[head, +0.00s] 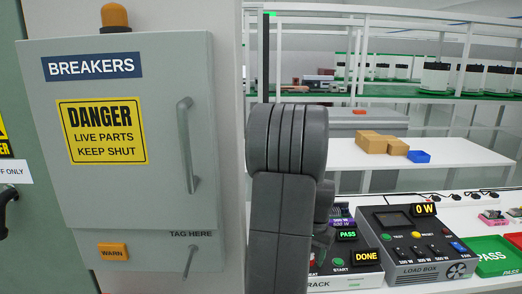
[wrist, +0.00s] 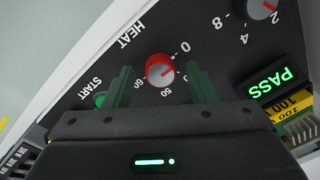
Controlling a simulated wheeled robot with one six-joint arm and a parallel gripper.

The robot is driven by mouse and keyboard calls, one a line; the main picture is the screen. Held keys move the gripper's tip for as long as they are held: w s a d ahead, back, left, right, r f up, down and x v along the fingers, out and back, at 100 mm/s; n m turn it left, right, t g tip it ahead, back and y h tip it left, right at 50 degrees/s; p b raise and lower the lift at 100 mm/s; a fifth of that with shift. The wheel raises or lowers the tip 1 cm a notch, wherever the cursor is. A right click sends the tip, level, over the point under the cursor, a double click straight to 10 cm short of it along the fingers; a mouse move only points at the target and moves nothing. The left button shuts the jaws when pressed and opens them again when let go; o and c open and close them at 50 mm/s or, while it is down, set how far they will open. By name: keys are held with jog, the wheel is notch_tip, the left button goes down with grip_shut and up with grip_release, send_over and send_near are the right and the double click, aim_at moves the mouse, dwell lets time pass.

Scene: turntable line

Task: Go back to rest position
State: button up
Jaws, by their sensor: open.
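My gripper (wrist: 160,80) is open over a black control panel (wrist: 120,60) marked HEAT. Its two dark green fingers stand on either side of a red-topped knob (wrist: 160,70) with a scale around it; I cannot tell whether they touch it. A green START button (wrist: 101,100) is left of the fingers. A display (wrist: 272,88) at the right reads PASS. In the head view my arm (head: 285,150) rises in the middle and hides part of the panel, whose DONE sign (head: 367,255) is lit. The gripper is mostly hidden there.
A grey breaker cabinet (head: 120,200) with handles stands close on the left, shut. Right of the panel are a load box (head: 415,240) showing 0 W and a green PASS tray (head: 490,262). Behind, a white shelf (head: 350,155) holds brown boxes (head: 375,142) and a blue bin (head: 419,157).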

jog(key=shift+m+b, duration=0.3)
jog(key=shift+m, duration=1.4)
jog(key=shift+a, duration=0.1)
